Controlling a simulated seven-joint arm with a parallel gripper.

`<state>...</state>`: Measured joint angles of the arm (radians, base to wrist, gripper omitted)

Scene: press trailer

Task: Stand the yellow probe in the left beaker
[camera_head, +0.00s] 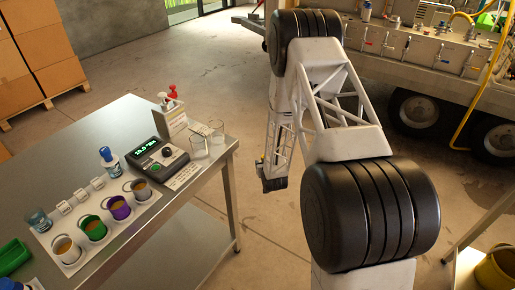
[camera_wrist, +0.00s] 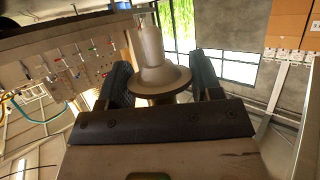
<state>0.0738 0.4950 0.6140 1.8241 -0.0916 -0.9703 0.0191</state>
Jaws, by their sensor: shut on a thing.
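In the wrist view my gripper (camera_wrist: 160,95) is shut on a pale grey-beige flanged piece (camera_wrist: 152,48). It has a narrow neck and a wide round disc between the dark fingers. I cannot tell whether this is the yellow probe; no clearly yellow probe shows. In the head view my gripper (camera_head: 272,181) is small and dark, to the right of the table and apart from it; its held piece is not clear there. The left beaker (camera_head: 198,148) is clear glass, upright near the table's right edge. A second clear beaker (camera_head: 217,131) stands just behind it to the right.
A trailer (camera_head: 420,50) with valves stands at the back right. Bare floor lies between.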

